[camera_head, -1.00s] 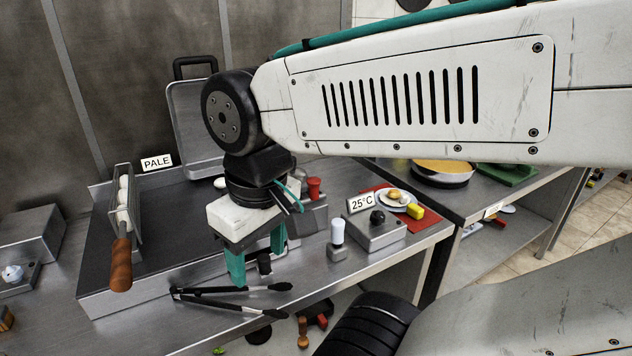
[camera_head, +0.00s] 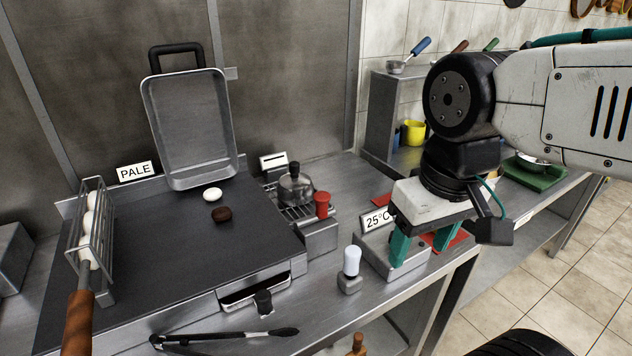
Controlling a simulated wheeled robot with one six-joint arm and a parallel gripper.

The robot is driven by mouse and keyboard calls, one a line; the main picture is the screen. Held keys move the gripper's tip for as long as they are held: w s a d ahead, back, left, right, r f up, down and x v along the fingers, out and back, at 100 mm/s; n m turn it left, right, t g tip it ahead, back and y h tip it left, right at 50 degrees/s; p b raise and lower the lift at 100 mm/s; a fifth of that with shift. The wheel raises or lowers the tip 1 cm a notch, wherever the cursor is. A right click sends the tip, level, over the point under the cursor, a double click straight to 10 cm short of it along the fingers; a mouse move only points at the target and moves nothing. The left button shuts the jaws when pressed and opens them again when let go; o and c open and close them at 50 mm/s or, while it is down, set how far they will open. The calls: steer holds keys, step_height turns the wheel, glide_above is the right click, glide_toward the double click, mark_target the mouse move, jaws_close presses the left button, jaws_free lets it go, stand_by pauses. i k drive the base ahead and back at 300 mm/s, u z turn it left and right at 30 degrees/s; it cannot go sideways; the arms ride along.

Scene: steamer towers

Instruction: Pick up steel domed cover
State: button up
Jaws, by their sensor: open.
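The steel domed cover (camera_head: 294,189), a small shiny dome with a black knob, sits on a wire rack at the right side of the griddle. My gripper (camera_head: 424,245) has teal fingers set apart and empty. It is to the right of the cover and nearer the front, over the control box with the 25°C sign, not touching the cover. The gripper's body hides part of that sign and box.
A red-capped shaker (camera_head: 322,204) stands close to the cover's right. A white-topped shaker (camera_head: 351,264) stands nearer the front edge. The griddle (camera_head: 170,265) carries a white and a brown patty. Tongs (camera_head: 225,339) lie in front. An upright rectangular pan (camera_head: 190,125) stands behind.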

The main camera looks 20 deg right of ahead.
mark_target(295, 188)
steer(key=u, duration=0.55)
steer(key=k, duration=1.3)
steer(key=z, duration=0.15)
steer(key=i, duration=0.55)
steer(key=z, duration=0.65)
steer(key=i, duration=1.05)
steer(key=u, duration=0.55)
